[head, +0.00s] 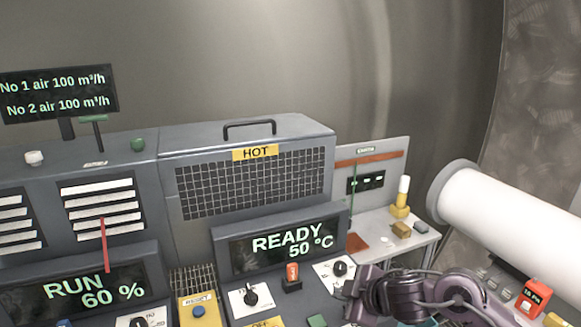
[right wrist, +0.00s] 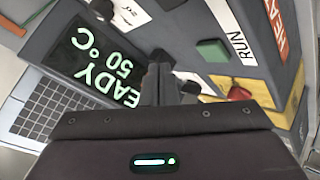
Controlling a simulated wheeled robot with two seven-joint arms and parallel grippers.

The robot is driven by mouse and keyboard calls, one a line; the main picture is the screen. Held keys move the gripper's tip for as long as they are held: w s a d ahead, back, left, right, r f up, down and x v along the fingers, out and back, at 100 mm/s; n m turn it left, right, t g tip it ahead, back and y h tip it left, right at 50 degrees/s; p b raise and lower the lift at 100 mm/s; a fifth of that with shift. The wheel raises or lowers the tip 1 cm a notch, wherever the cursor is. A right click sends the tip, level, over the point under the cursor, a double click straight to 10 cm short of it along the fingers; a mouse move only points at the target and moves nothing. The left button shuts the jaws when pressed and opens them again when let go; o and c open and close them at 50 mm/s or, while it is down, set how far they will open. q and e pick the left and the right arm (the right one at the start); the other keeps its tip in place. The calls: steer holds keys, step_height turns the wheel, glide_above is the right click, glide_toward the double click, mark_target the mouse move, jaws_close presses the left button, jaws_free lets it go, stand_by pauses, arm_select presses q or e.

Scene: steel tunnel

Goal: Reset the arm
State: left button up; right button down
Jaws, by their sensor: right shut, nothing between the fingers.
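My right gripper (head: 353,298) is at the lower right of the head view, in front of the heater's control panel. In the right wrist view its dark fingers (right wrist: 156,85) are together with nothing between them, over the panel near the knobs and the green button (right wrist: 212,50). I cannot tell whether the fingertips touch the panel. The right forearm comes in from the lower right corner. My left gripper is not in view.
The grey heater (head: 245,133) marked HOT has a display (head: 285,246) reading READY 50 °C. An orange-red switch (head: 292,273) and black knobs are below it. A blue button (head: 198,310) is on a yellow box to the left. A white cylinder (head: 510,220) lies at right.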

steer(key=s+a, duration=0.1)
steer(key=s+a+f+m, duration=0.1)
steer(key=a, duration=0.1)
steer(key=s+a+m+t, duration=0.1)
steer(key=s+a, duration=0.1)
steer(key=shift+a+f, duration=0.1)
steer(key=shift+f, duration=0.25)
steer(key=shift+s+a+f+m+h, duration=0.1)
steer(key=shift+s+f+m+h, duration=0.05)
steer(key=shift+s+m, duration=0.35)
steer(key=shift+s+a+f+m+h, duration=0.15)
steer(key=shift+s+m, duration=0.15)
steer(key=shift+s, duration=0.3)
steer(key=s+d+f+m+g+h, duration=0.2)
steer(key=s+d+f+m+g, duration=0.25)
steer(key=s, duration=0.55)
steer(key=s+d+f+m+g+h, duration=0.1)
steer(key=s+d+f+m+h, duration=0.15)
steer(key=s+d+m, duration=0.55)
steer(key=s+f+n+g+b, duration=0.25)
steer(key=f+b, duration=0.25)
steer(key=f, duration=3)
steer(key=s+d+f+b, duration=0.2)
steer(key=s+f+b, duration=0.2)
steer(key=s+f, duration=1.6)
step_height(320, 180, down, 3)
steer(key=shift+s+d+f+n+b, duration=0.15)
steer(key=shift+s+d+n+b, duration=0.15)
steer(key=shift+s+d+n, duration=0.1)
